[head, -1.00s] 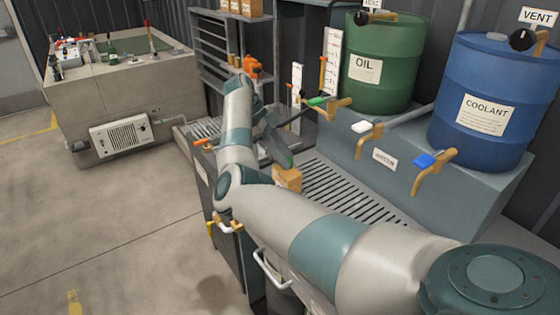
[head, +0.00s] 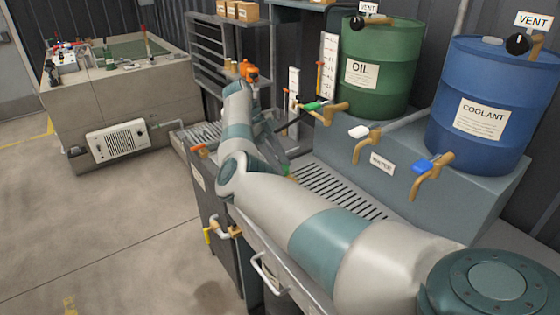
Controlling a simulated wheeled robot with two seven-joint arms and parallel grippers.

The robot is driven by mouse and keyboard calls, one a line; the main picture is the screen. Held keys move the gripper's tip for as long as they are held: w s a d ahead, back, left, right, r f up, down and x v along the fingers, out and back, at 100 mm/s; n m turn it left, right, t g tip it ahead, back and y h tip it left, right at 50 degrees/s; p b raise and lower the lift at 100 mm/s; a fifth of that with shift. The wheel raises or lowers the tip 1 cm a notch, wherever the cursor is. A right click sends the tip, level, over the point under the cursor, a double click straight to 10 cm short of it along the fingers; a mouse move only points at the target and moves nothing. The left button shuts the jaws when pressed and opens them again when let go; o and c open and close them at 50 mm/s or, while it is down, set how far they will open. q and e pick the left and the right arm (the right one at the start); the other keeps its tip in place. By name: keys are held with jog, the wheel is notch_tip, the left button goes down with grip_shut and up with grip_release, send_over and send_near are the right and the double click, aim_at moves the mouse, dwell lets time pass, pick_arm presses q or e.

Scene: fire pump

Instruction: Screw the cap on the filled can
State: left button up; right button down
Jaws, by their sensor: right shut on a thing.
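My right arm comes in from the lower right and bends at the elbow over the grated bench. My right gripper (head: 280,160) hangs behind my forearm, low over the grate, and is mostly hidden. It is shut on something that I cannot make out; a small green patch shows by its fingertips. I cannot pick out the can or its cap; my arm covers part of the bench. My left gripper is not in view.
A green oil drum (head: 381,70) and a blue coolant drum (head: 480,95) stand on the raised grey ledge behind the grate (head: 340,190), with taps in front. A shelf rack (head: 205,55) and a concrete tank (head: 120,95) stand further left. The floor at left is clear.

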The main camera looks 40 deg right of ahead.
jog(key=shift+m+y+p, duration=0.45)
jog(key=shift+m+y, duration=0.05)
jog(key=shift+m, duration=0.4)
jog(key=shift+a+r+m, duration=0.1)
jog(key=shift+a+m, duration=0.15)
jog(key=shift+m, duration=0.25)
jog(key=shift+d, duration=0.1)
jog(key=c, duration=1.3)
grip_release()
jog(key=shift+d, duration=0.1)
jog(key=shift+c, duration=0.2)
jog(key=shift+o, duration=1.1)
jog(key=shift+d, duration=0.1)
jog(key=shift+o, duration=1.2)
